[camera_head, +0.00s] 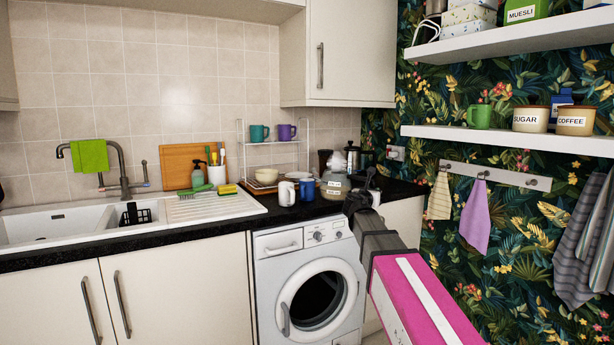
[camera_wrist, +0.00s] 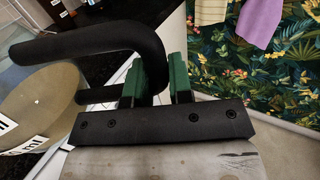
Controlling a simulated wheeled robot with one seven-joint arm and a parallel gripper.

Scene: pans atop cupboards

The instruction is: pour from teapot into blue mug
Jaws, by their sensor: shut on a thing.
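The teapot (camera_head: 335,187) is a rounded, greyish see-through vessel with white labels at the right part of the counter. In the wrist view its round body (camera_wrist: 45,105) is at the left, with a thick black handle (camera_wrist: 95,43) reaching toward my gripper. My gripper (camera_wrist: 160,82) has green finger pads and is shut on this handle. In the head view my gripper (camera_head: 364,190) is just right of the teapot, partly hidden by my arm. The blue mug (camera_head: 306,190) stands upright on the counter, left of the teapot. I cannot tell whether the teapot touches the counter.
A white mug (camera_head: 287,194) stands left of the blue mug. Bowls (camera_head: 266,177) and a wire rack (camera_head: 272,150) with mugs are behind. A metal coffee pot (camera_head: 351,157) is behind the teapot. The sink (camera_head: 70,222) is at the left; the patterned wall is at the right.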

